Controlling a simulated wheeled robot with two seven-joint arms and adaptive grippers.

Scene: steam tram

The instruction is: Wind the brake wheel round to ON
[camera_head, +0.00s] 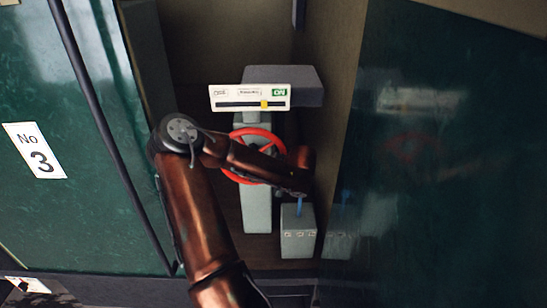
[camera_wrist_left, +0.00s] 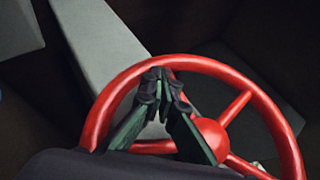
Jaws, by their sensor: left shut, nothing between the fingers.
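The red brake wheel (camera_head: 256,131) is on a grey pedestal in the head view, partly hidden behind my left arm. In the left wrist view the wheel (camera_wrist_left: 273,108) fills the lower half, with its hub and spokes showing. My left gripper (camera_wrist_left: 160,76) is shut and empty, its tips overlapping the wheel's rim in that view; I cannot tell whether they touch it. In the head view the gripper cannot be made out behind the arm. A white indicator plate (camera_head: 225,97) above the wheel has a yellow marker (camera_head: 265,104) in its slot, near the green-labelled right end. My right gripper is not in view.
A small grey box (camera_head: 298,242) with a blue lever stands right of the pedestal (camera_head: 257,210). A dark green glossy panel (camera_head: 440,200) closes off the right side. A green door marked No 3 (camera_head: 35,150) is at the left.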

